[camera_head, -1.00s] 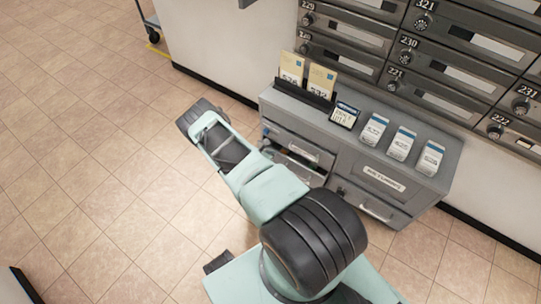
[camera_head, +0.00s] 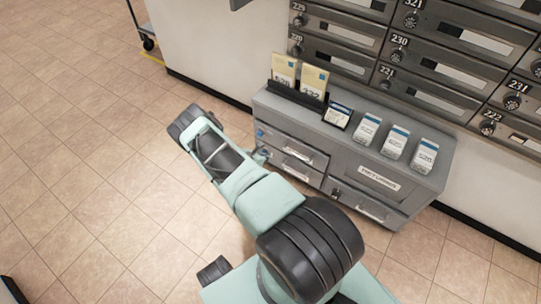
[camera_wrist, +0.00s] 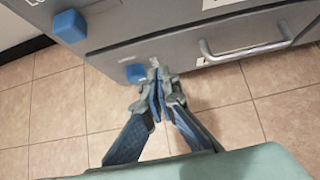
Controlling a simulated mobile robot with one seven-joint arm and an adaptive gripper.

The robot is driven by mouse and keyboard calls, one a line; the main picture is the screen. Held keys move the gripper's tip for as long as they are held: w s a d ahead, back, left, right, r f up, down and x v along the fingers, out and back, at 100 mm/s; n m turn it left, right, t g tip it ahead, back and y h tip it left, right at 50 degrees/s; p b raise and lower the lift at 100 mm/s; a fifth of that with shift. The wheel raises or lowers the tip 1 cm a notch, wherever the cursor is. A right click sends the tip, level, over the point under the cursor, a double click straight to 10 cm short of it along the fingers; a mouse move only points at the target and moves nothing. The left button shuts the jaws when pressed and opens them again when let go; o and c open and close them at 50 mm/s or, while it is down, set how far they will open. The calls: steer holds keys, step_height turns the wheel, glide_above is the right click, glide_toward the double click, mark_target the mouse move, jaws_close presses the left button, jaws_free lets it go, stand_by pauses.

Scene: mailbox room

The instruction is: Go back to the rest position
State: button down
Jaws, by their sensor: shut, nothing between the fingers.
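My gripper (camera_wrist: 160,92) is shut and empty in the wrist view. I cannot tell whether the tips touch the cabinet. In the head view my gripper shows small beside the left end of the grey cabinet (camera_head: 430,182), partly hidden by my pale green arm. My arm is bent, with its elbow out to the left.
On the cabinet stand yellow cards (camera_head: 284,70) in a dark holder, a small dark sign (camera_head: 338,115) and white-blue boxes (camera_head: 394,143). Numbered mailboxes (camera_head: 450,68) fill the wall above. A cart wheel (camera_head: 148,43) shows at upper left. Tiled floor (camera_head: 80,130) at left is clear.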

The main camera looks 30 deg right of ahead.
steer(key=p+v, duration=0.3)
steer(key=v, duration=0.7)
steer(key=shift+p, duration=0.35)
